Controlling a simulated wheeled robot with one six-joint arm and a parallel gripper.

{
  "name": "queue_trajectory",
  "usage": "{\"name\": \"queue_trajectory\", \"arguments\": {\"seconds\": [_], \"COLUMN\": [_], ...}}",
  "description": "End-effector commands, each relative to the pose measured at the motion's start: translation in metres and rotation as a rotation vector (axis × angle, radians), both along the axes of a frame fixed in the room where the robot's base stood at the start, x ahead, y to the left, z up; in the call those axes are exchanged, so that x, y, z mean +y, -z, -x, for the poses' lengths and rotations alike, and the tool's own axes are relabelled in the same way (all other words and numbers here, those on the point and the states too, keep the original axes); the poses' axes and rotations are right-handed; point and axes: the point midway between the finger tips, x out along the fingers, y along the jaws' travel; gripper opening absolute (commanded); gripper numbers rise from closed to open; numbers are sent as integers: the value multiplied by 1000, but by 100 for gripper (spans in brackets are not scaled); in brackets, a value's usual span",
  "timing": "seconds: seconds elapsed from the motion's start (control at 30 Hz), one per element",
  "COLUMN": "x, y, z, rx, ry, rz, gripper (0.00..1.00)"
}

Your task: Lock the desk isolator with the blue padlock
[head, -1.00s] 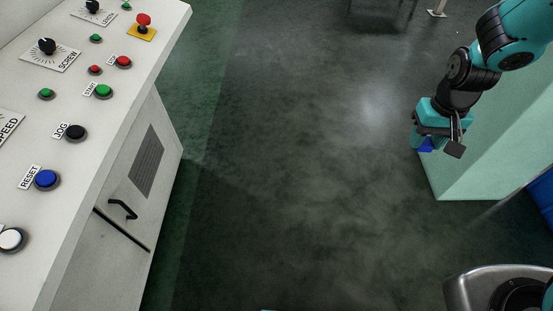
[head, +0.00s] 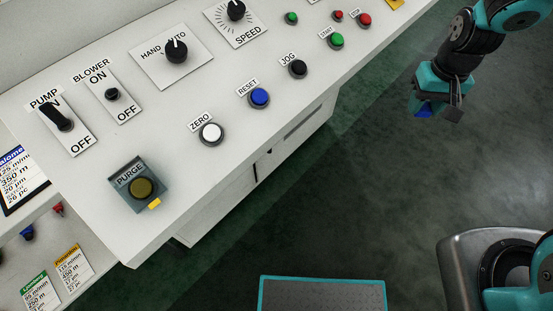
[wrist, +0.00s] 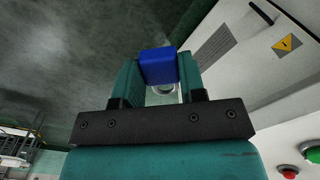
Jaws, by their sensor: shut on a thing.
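My gripper (head: 437,106) is at the upper right in the head view, over open floor and apart from the desk (head: 300,70). It is shut on the blue padlock (head: 422,110), which shows only partly below the jaws. In the wrist view the padlock's blue body (wrist: 158,65) sits between the two teal fingers, with a bit of pale metal below it. I cannot make out any control labelled as the desk isolator. The desk top shows the PUMP switch (head: 60,120), the BLOWER switch (head: 112,94) and the HAND/AUTO knob (head: 176,51).
The PURGE button (head: 142,188) is at the desk's near corner. Small blue (head: 27,232) and red (head: 58,209) items and printed cards (head: 75,267) are at lower left. A grey teal-edged platform (head: 322,294) is at the bottom. Dark floor (head: 340,200) is clear between desk and arm.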

Motion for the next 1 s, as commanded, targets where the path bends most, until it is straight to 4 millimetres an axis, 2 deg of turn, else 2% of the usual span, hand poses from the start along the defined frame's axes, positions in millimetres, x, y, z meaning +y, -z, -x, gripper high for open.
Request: {"name": "queue_trajectory", "arguments": {"seconds": [0.03,0.17,0.27,0.4,0.6,0.83,1.0], "x": [4,26,52,95,161,247,313], "y": [15,54,88,128,177,224,253], "z": [-4,-21,-38,-59,-76,-74,-54], "rx": [-14,-87,-182,-342,-611,-953,-1176], "ry": [-8,-45,-85,-144,-235,-359,-459], "rz": [0,-1,-8,-25,-74,-185,-313], "gripper": [13,13,13,13,13,13,13]}}
